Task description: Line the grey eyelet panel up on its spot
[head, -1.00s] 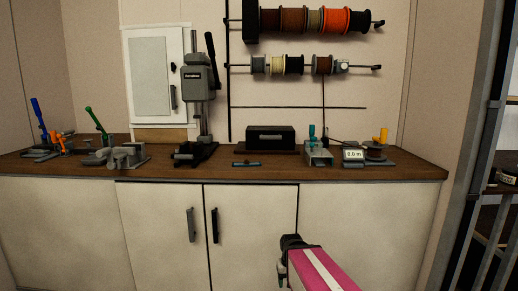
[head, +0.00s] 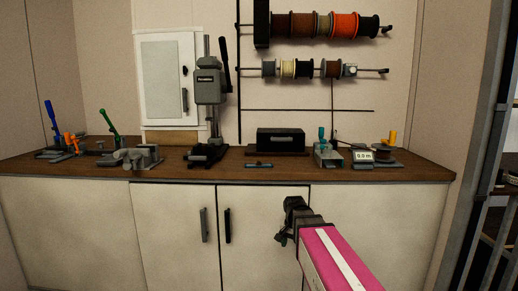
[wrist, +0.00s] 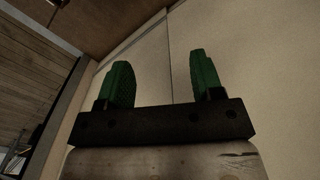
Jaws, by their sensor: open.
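My gripper (head: 284,237) is in front of the white cabinet doors, below the worktop's front edge, at the end of my pink arm. In the wrist view my gripper (wrist: 160,80) shows two green fingers spread apart with nothing between them. I cannot make out the grey eyelet panel for certain in either view. A pale grey rectangular panel (head: 176,84) hangs on the white board at the back wall, but I see no eyelets on it at this size. My gripper is well away from it.
The brown worktop (head: 225,175) holds a drill press (head: 209,90), a black box (head: 281,140), a small flat teal-and-dark piece (head: 258,165), toggle clamps (head: 110,125) at left and a length counter (head: 365,156) at right. Spools (head: 343,27) hang above. Cabinet handles (head: 227,226) stick out below.

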